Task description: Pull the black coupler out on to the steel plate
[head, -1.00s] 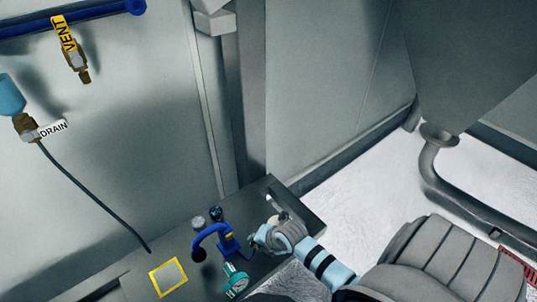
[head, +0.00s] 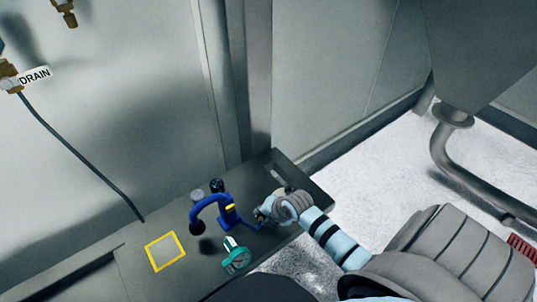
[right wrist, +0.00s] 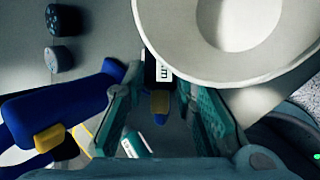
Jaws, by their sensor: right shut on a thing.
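A black piece with a white label, which I take to be the black coupler (right wrist: 151,68), sits between my right gripper's teal fingers in the right wrist view, with a blue tip below it. My right gripper (right wrist: 160,84) is shut on it. In the head view, my right gripper (head: 260,214) is low over the dark bench (head: 130,262), just right of a blue fitting (head: 228,214), and hides the coupler. A grey square with a yellow border (head: 165,251), perhaps the steel plate, lies to the left with nothing on it. My left gripper is out of view.
A blue curved pipe (head: 208,201) with a black end stands left of my gripper, with small knobs (head: 217,185) behind. A large pale round part (right wrist: 238,60) is close in the right wrist view.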

